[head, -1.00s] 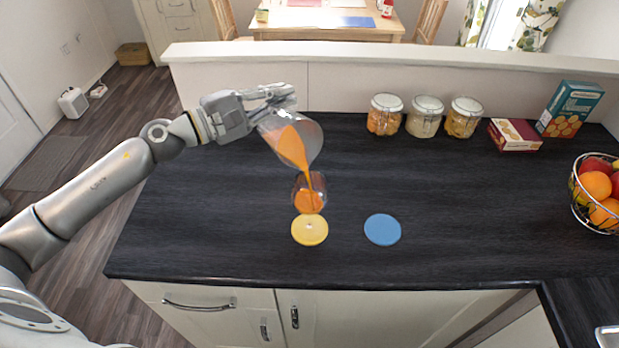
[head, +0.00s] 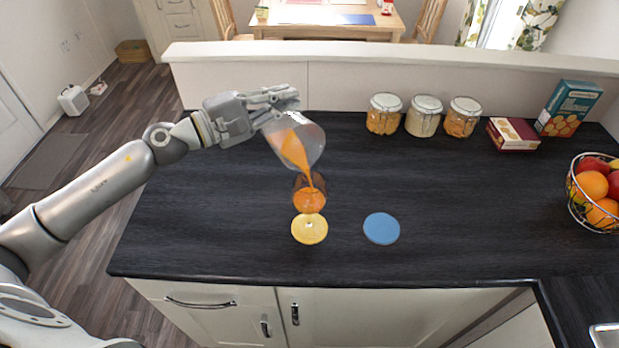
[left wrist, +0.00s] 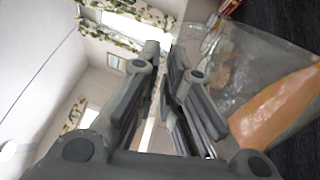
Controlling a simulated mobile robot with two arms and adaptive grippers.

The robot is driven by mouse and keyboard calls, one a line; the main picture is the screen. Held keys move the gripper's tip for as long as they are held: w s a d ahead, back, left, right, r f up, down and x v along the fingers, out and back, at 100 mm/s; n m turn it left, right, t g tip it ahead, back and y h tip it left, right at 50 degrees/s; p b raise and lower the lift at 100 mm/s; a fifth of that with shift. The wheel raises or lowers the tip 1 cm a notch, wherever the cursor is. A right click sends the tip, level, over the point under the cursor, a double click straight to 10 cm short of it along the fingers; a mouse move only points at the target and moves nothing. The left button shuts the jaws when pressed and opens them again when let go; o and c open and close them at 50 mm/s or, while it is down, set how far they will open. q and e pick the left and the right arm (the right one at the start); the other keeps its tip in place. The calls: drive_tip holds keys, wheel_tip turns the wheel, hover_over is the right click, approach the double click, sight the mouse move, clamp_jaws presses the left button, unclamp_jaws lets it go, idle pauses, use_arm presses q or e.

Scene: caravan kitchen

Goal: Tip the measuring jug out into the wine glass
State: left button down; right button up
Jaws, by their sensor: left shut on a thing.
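My left gripper (head: 272,97) is shut on the measuring jug (head: 308,141), a clear vessel with orange liquid. The jug is tilted steeply, its mouth down and to the right, above the wine glass. A stream of orange liquid runs from it into the wine glass (head: 309,198). The glass stands upright on a yellow coaster (head: 309,234) and holds orange liquid in its bowl. In the left wrist view the gripper fingers (left wrist: 165,85) are beside the clear jug wall, with orange liquid (left wrist: 280,108) inside. My right gripper is not in view.
A blue coaster (head: 381,228) lies right of the glass. Several things stand along the back: jars (head: 423,118), a small box (head: 513,134) and a teal box (head: 569,108). A wire fruit basket (head: 597,195) is at the right. The counter's middle is clear.

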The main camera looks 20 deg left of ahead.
use_arm(q)
drive_tip(key=shift+s+d+r+m, duration=0.1)
drive_tip(key=shift+r+m, duration=0.2)
drive_tip(key=shift+m, duration=0.1)
drive_tip(key=shift+s+d+r+m, duration=0.45)
drive_tip(key=shift+s+d+m, duration=0.3)
drive_tip(key=shift+m, duration=0.15)
idle(0.5)
drive_tip(key=shift+d, duration=0.1)
